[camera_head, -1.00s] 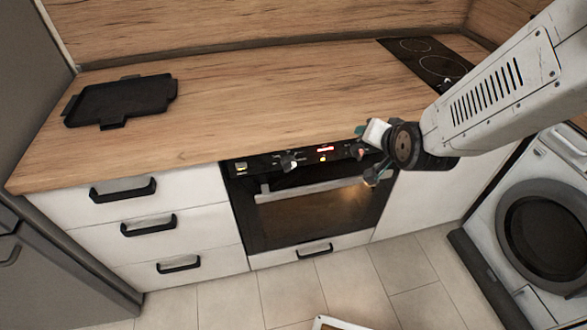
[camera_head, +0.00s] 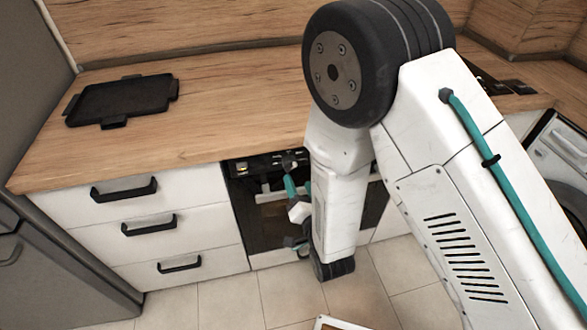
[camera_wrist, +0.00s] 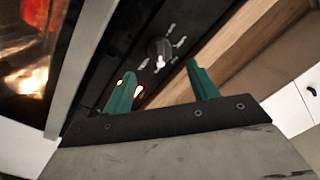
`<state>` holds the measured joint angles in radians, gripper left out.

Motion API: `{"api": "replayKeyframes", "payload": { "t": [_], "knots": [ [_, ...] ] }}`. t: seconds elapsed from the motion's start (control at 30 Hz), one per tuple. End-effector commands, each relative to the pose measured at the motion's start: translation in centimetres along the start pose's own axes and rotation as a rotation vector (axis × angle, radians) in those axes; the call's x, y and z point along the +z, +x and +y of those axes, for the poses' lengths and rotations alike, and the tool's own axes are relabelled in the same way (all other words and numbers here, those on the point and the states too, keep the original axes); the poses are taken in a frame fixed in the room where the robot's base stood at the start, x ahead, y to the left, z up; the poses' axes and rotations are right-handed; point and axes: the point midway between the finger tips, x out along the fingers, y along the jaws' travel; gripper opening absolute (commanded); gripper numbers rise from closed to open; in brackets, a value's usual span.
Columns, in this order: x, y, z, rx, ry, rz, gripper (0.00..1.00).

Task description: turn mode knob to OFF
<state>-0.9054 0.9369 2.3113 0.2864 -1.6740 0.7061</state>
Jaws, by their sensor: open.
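The oven's control panel (camera_head: 262,164) is a dark strip under the worktop. A round dark knob (camera_wrist: 158,48) with a pale pointer and light marks around it sits on the panel in the wrist view; its labels are too small to read. The same panel area shows a knob (camera_head: 289,161) in the head view. My gripper (camera_wrist: 160,69) is open and empty, with its two green fingers spread and the knob ahead between them, apparently untouched. In the head view my gripper (camera_head: 291,183) is just below the panel. My arm hides the panel's right part.
The glowing oven window (camera_wrist: 28,55) and its pale handle (camera_wrist: 80,65) lie beside my gripper. A red-lit display (camera_wrist: 140,90) is partly behind the left finger. The wooden worktop (camera_head: 220,110) overhangs the panel. A black tray (camera_head: 122,101) lies on it at left.

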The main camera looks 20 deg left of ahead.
Motion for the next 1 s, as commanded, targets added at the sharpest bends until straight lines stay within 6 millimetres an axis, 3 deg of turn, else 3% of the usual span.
{"api": "replayKeyframes", "payload": {
  "t": [0.2,0.4,0.77,0.93,1.0],
  "knots": [
    [-0.2,3.7,0.0,0.0,0.0,0.004,0.58],
    [-0.1,6.1,0.0,0.001,0.0,0.002,0.58],
    [-0.1,6.8,0.0,0.002,-0.001,0.0,0.58],
    [-0.1,6.8,0.0,0.002,-0.001,0.0,0.14],
    [-0.1,6.8,0.0,0.002,-0.001,0.0,0.14]
  ]
}}
